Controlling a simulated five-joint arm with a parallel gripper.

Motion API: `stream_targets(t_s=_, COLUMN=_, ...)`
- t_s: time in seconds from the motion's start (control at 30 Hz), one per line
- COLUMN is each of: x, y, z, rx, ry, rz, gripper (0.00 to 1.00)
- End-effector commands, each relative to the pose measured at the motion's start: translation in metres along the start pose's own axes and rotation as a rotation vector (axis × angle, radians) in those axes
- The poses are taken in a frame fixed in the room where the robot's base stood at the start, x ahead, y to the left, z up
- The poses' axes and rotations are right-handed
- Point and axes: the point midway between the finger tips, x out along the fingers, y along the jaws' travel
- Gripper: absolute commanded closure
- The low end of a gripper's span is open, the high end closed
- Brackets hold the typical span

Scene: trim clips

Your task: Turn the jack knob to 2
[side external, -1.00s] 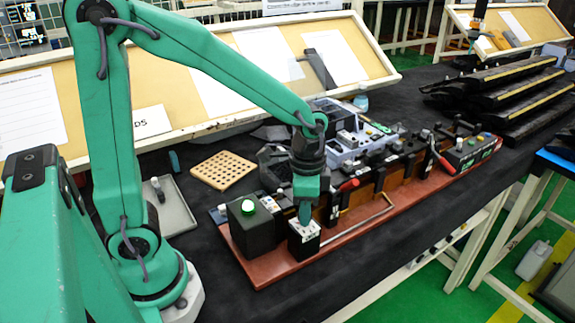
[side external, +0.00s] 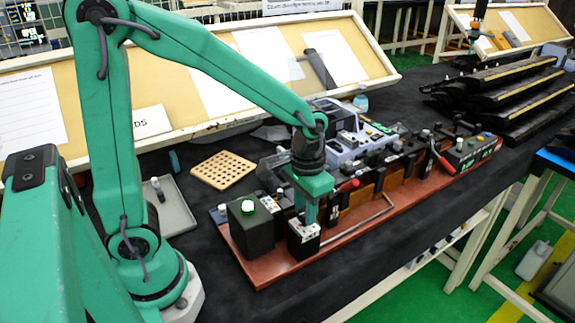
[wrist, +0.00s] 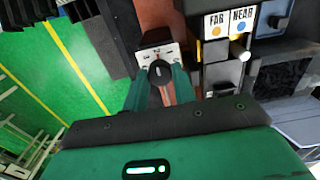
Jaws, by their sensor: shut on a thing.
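The jack knob (wrist: 160,71) is black with a pale pointer line. It sits on the white top plate of a small black box (side external: 303,247), which stands at the near left end of the red-brown base. In the wrist view my gripper (wrist: 160,82) has its two green fingers on either side of the knob, shut on it. The pointer is roughly upright in that view, tilted slightly. The plate's (wrist: 143,57) marks are too small to read. In the side view my gripper (side external: 308,219) reaches down onto the box and hides the knob.
A larger black box with a lit green button (side external: 248,207) stands just left of the knob box. FAR and NEAR labels (wrist: 228,22) show beside the knob. A perforated board (side external: 223,170) lies behind.

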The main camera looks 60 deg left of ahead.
Motion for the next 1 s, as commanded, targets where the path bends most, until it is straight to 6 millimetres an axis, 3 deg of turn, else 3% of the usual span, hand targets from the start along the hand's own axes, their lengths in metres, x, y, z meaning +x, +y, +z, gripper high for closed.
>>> stream_targets(t_s=0.33, x=-0.001, y=0.0, z=0.001, rx=-0.003, ry=-0.002, rz=0.0, gripper=0.96)
stream_targets(t_s=0.37, x=-0.001, y=0.0, z=0.001, rx=-0.003, ry=-0.002, rz=0.0, gripper=0.7)
stream_targets(t_s=0.47, x=-0.001, y=0.0, z=0.001, rx=-0.002, ry=-0.001, rz=0.0, gripper=0.52)
stream_targets(t_s=0.8, x=-0.002, y=0.0, z=0.0, rx=-0.002, ry=0.0, rz=0.0, gripper=0.52)
stream_targets(t_s=1.0, x=-0.013, y=0.0, z=-0.001, rx=-0.002, ry=0.002, rz=0.0, gripper=0.52)
